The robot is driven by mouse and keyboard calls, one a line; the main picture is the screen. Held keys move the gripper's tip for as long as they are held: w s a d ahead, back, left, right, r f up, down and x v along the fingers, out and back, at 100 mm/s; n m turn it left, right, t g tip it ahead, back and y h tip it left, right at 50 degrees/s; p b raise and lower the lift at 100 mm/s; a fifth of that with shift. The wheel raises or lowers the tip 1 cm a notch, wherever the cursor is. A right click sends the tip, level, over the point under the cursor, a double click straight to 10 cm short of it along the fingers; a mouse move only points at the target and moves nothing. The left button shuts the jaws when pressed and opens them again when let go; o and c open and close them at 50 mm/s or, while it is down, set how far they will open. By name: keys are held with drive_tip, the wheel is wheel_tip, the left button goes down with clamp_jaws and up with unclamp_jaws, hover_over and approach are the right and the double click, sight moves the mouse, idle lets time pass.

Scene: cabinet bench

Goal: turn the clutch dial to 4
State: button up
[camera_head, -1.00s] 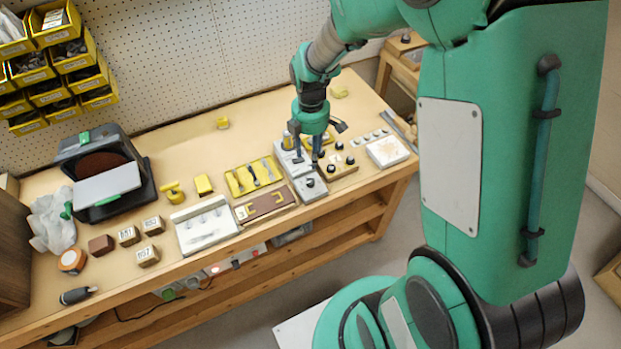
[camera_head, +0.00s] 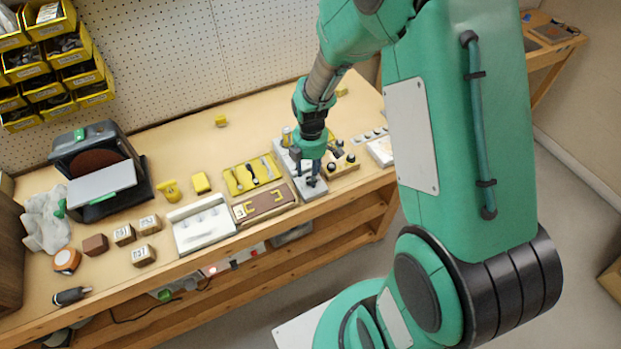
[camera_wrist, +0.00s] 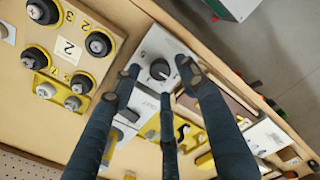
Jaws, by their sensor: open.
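A black round dial (camera_wrist: 160,69) with a light mark sits on a pale grey plate (camera_wrist: 152,42) with small printed marks around it. I cannot read the dial's setting. In the head view the plate (camera_head: 312,194) lies near the bench's front edge, and the dial is mostly hidden by my gripper. My gripper (camera_wrist: 160,80) is open, with its dark fingers spread around the dial. In the wrist view one fingertip is left of the dial, one right and one below it. I cannot tell whether they touch it. My gripper (camera_head: 309,174) points down over the plate.
On the other side are a brown tray (camera_head: 264,204) and a yellow tool tray (camera_head: 251,177). Bare bench lies behind, toward the pegboard.

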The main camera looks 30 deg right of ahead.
drive_tip(key=shift+f, duration=1.1)
clamp_jaws()
